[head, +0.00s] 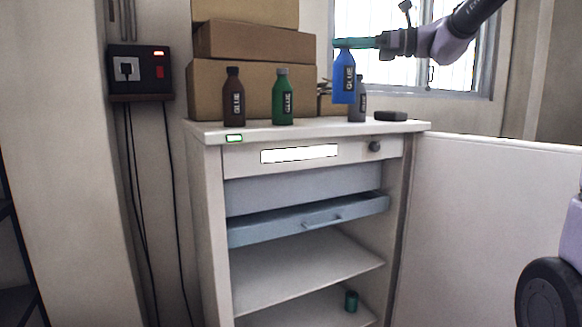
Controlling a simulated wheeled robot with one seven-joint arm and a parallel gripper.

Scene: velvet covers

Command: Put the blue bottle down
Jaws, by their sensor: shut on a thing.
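The blue bottle (343,84) has a "GLUE" label and hangs upright in the head view, above the right part of the cabinet top (405,126). My gripper (346,43) reaches in from the right and is shut on the bottle at its neck, hiding its cap. The bottle's base appears higher than the cabinet top.
A brown bottle (234,97) and a green bottle (282,97) stand on the left of the top. A dark flat object (391,116) lies at the right. Stacked cardboard boxes (222,84) stand behind. Below, a drawer (280,227) is partly open.

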